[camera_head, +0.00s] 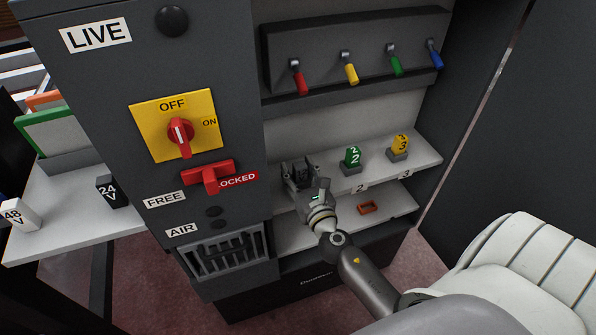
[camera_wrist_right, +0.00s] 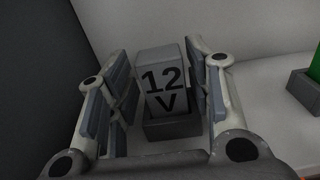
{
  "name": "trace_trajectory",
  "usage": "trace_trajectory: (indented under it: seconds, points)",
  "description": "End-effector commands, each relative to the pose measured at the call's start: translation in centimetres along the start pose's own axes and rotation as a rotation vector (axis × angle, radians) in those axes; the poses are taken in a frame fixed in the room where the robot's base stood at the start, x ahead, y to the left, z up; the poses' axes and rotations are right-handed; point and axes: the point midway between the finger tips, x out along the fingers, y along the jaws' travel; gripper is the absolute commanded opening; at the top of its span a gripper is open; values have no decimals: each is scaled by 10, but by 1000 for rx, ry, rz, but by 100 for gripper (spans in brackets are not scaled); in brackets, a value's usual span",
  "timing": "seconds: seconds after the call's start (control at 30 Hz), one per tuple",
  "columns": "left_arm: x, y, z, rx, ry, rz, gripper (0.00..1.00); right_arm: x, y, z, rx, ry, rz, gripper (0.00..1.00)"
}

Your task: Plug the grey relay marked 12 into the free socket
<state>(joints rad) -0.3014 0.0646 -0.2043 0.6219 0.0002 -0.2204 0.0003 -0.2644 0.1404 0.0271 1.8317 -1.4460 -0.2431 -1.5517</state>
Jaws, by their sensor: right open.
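The grey relay marked 12 V (camera_wrist_right: 163,82) stands upright in a dark grey socket block (camera_wrist_right: 172,126) in the right wrist view. Whether it sits fully down cannot be told. My right gripper (camera_head: 300,172) is open at the left end of the cabinet's upper shelf. Its fingers stand on either side of the relay, with a small gap visible at the right finger. In the head view the gripper hides the relay and its socket. My left gripper is not in view.
A green relay (camera_head: 352,157) and a yellow relay (camera_head: 399,145) stand in sockets to the right. Levers (camera_head: 350,70) hang above. A black 24 V block (camera_head: 110,190) and white 48 V block (camera_head: 18,214) are left.

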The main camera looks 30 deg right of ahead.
Motion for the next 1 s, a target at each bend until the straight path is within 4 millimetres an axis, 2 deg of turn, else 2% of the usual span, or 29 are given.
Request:
trace_trajectory:
  seconds: [0.13, 0.23, 0.33, 0.7, 1.0]
  points:
    - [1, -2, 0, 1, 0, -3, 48, -1, -4, -5, -3, 9, -10, 52]
    - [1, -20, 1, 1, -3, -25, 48, -2, -5, -6, -3, 11, -11, 52]
    - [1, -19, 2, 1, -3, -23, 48, -8, -4, -6, -2, 11, -10, 52]
    - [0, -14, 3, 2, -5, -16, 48, -58, 0, -2, -3, 4, -1, 52]
    - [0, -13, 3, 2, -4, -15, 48, -80, 1, 0, -3, -1, 1, 52]
